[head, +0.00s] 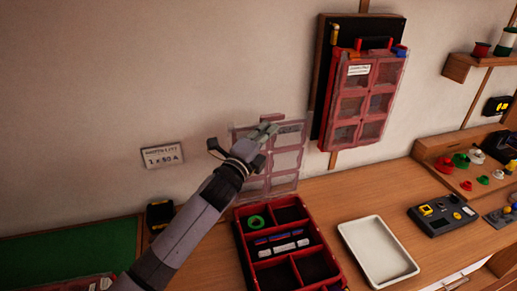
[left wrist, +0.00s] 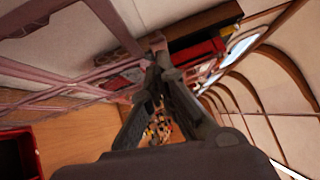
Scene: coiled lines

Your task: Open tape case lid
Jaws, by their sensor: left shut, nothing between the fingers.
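The red tape case (head: 241,254) lies on the bench with its compartments uncovered. A green tape ring (head: 256,221) and several small blue, red and white pieces lie in it. Its clear, pink-framed lid (head: 288,160) stands raised at the case's back edge, near the wall. My left gripper (head: 266,131) is shut and empty at the lid's upper left part, hiding some of it; contact cannot be told. In the left wrist view the shut fingers (left wrist: 157,48) are close to the lid's frame (left wrist: 75,72), and a corner of the case (left wrist: 18,150) shows. My right gripper is not in view.
A second red case (head: 365,95) hangs on a dark wall board right of the lid. A white tray (head: 378,252) and a dark device (head: 440,217) lie right of the case. A green mat (head: 70,242) lies at left. A label (head: 162,155) is on the wall.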

